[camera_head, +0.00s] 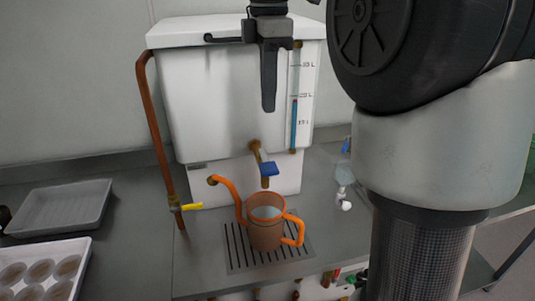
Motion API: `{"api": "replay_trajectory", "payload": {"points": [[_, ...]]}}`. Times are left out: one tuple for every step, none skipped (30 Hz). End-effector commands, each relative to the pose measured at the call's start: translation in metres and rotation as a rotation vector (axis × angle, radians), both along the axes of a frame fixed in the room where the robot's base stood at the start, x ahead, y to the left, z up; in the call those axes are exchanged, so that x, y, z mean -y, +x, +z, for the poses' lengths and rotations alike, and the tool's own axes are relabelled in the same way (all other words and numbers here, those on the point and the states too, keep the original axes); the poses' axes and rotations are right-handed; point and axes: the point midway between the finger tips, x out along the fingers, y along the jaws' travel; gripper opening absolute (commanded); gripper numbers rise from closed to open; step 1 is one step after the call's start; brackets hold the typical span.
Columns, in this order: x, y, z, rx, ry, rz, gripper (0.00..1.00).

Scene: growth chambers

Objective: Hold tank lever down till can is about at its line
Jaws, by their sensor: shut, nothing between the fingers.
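The white tank (205,100) stands on the grey bench against the wall. On its right front is a sight tube (294,125) with blue in its lower part, beside litre marks. A brass tap (255,150) with a blue lever (269,169) sticks out low on the tank's front. An orange-brown can (265,232) stands upright on a slotted drain grate (232,255), below the tap. Something pale bluish shows inside the can; its line cannot be made out. My gripper (269,108) is shut and empty, pointing down in front of the tank, above and apart from the blue lever.
A copper pipe (152,130) with a yellow-handled valve (192,207) runs down the tank's left side. A grey tray (62,207) and a white tray of round cups (70,258) lie at left. Small white fittings (343,200) stand right of the tank. My arm covers the right side.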

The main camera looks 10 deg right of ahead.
Motion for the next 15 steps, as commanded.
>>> {"api": "replay_trajectory", "payload": {"points": [[0.000,0.000,-0.004,-0.001,0.000,0.000,0.00],[0.000,0.000,-0.007,-0.001,0.000,0.000,0.00],[0.000,-0.001,-0.013,-0.002,0.000,0.000,0.00],[0.000,-0.001,-0.017,-0.003,0.000,0.000,0.00],[0.000,-0.001,-0.022,-0.002,0.000,0.000,0.00],[0.000,-0.001,-0.030,-0.004,0.000,0.000,0.00],[0.000,-0.001,-0.036,-0.003,0.000,0.000,0.00],[0.000,-0.001,-0.043,-0.004,0.000,0.000,0.00],[0.000,-0.001,-0.052,-0.003,0.000,0.000,0.00],[0.000,-0.001,-0.058,-0.003,0.000,0.000,0.00],[0.000,-0.001,-0.065,-0.003,0.000,0.000,0.00],[0.000,-0.001,-0.074,-0.003,0.000,0.000,0.00],[0.000,-0.001,-0.080,-0.003,0.000,0.000,0.00],[0.000,-0.001,-0.086,-0.003,0.000,0.000,0.00],[0.000,-0.001,-0.094,-0.003,0.000,0.000,0.00]]}}
